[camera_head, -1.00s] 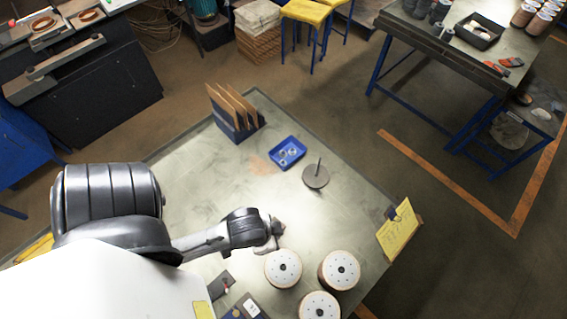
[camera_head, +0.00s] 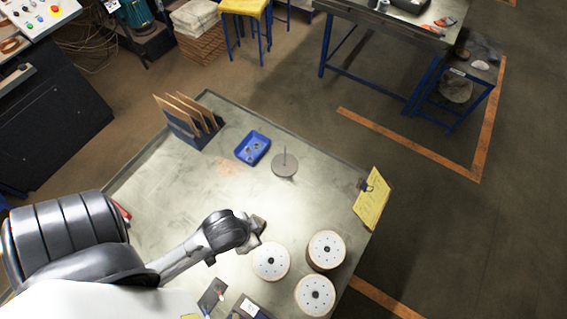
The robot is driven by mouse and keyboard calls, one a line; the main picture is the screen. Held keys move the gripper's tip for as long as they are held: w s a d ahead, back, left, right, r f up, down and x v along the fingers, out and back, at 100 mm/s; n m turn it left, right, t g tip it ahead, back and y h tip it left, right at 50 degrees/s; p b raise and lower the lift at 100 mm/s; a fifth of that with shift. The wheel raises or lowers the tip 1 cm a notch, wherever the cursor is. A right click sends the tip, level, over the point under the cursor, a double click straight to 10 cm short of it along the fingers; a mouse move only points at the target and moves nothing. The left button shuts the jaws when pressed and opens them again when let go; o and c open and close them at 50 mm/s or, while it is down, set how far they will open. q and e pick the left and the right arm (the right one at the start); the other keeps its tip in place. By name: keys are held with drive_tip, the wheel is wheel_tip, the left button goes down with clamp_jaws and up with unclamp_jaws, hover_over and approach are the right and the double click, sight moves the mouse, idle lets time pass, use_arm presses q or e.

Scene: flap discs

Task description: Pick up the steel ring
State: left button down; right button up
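Small grey ring-like pieces (camera_head: 251,150) lie in a blue tray (camera_head: 240,157) near the back of the table; they are too small to tell apart clearly, and I cannot tell which is the steel ring. My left gripper (camera_head: 259,224) is over the middle of the table, just behind the white-topped cylinders and well in front of the tray. Its fingers are small and partly hidden by the wrist, so I cannot tell whether they are open. My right gripper is not in view.
A grey disc with an upright pin (camera_head: 284,168) stands right of the tray. A blue rack with brown boards (camera_head: 187,122) is at its left. Several white-topped cylinders (camera_head: 326,248) stand near the gripper. A yellow note (camera_head: 371,199) is at the right edge. The table's middle is clear.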

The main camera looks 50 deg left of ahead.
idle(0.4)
use_arm(q)
drive_tip(key=c, duration=1.1)
unclamp_jaws()
drive_tip(key=shift+o, duration=0.2)
